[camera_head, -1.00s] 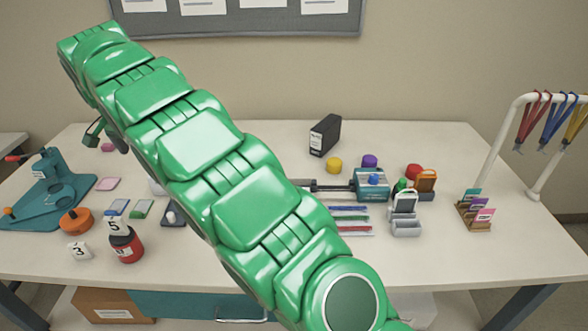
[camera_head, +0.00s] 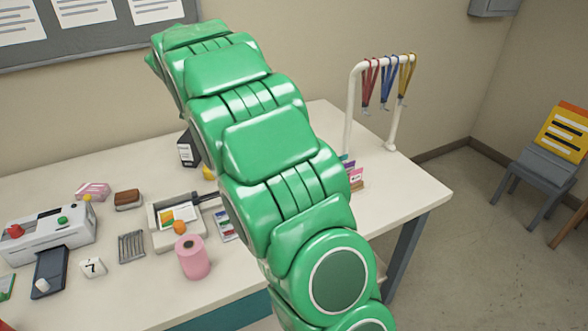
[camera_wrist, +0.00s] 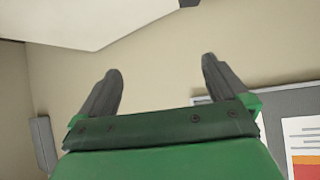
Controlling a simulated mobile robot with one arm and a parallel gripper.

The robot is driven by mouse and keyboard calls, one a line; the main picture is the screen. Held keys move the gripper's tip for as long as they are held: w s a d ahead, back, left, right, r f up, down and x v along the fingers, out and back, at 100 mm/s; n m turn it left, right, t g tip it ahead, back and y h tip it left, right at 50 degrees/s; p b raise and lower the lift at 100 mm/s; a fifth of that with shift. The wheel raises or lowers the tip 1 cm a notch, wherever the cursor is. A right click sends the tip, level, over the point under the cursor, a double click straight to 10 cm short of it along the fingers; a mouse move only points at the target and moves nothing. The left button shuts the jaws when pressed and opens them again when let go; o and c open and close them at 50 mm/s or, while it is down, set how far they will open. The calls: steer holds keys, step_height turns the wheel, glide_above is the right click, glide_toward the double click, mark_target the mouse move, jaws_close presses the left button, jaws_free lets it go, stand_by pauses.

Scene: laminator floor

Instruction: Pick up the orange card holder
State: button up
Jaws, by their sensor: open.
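I cannot make out the orange card holder in either current view; my green arm covers much of the table's right part in the head view. My gripper (camera_wrist: 161,70) shows in the wrist view with its two dark fingers apart and nothing between them. It faces a bare beige wall, away from the tabletop. In the head view the gripper itself is not visible.
The white table (camera_head: 400,198) holds a laminator (camera_head: 50,236), a pink roll (camera_head: 193,258), a device with an orange knob (camera_head: 180,227), and a small card rack (camera_head: 355,178). A lanyard stand (camera_head: 348,110) rises behind. A grey chair (camera_head: 540,172) stands on open floor at right.

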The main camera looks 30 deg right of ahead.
steer(key=s+d+n+t, duration=0.1)
steer(key=s+d, duration=0.2)
steer(key=d, duration=0.8)
steer(key=s+d+n+t, duration=0.1)
steer(key=s+d, duration=0.3)
steer(key=d, duration=0.7)
steer(key=s+d+f+n+t+y, duration=0.1)
steer(key=s+d+f+y, duration=0.15)
steer(key=s, duration=0.55)
steer(key=s+d+f+n+t+y, duration=0.1)
steer(key=s+d+f+n, duration=0.15)
steer(key=s, duration=0.55)
step_height(320, 180, down, 17)
steer(key=shift+m, duration=0.35)
steer(key=shift+x, duration=3.5)
steer(key=shift+r+x, duration=0.1)
steer(key=shift+x, duration=1.2)
steer(key=shift+r+x, duration=0.15)
steer(key=shift+x, duration=1.15)
steer(key=shift+w+a, duration=0.1)
steer(key=shift+a, duration=0.05)
